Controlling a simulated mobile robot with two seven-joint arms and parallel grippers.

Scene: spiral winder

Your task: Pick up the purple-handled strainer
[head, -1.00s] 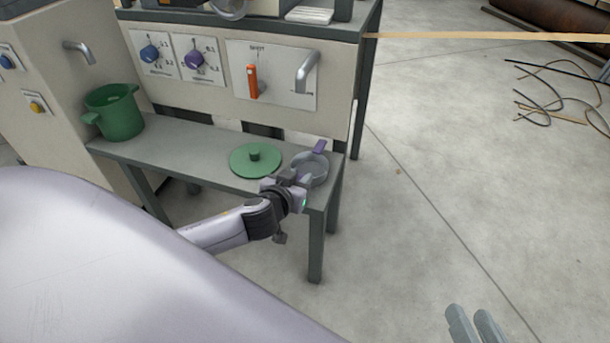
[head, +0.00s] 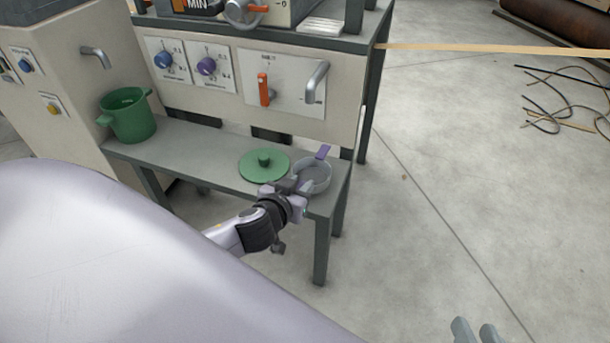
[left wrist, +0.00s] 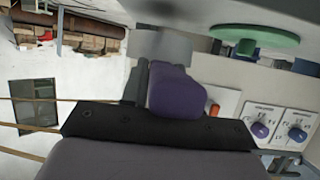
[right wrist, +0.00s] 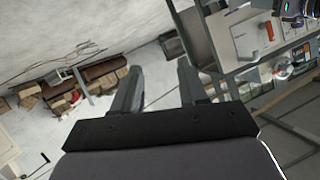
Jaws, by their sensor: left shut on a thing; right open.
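The strainer (head: 313,177) is a round grey pan at the right end of the low bench. One purple handle (head: 323,152) points to the back right. My left gripper (head: 297,191) is at its near side, shut on what looks like a second purple handle. In the left wrist view this purple handle (left wrist: 176,92) sits at the jaws, with a blurred grey part beyond it. I cannot tell whether the strainer rests on the bench or is slightly raised. My right gripper (head: 476,331) is open and empty at the bottom right; its two fingers show in the right wrist view (right wrist: 158,84).
A green lid (head: 264,165) lies on the bench (head: 203,152) left of the strainer. A green pot (head: 130,118) stands at the bench's left end. A panel with knobs and an orange lever (head: 264,90) rises behind. The floor to the right is clear, with cables (head: 560,108) farther off.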

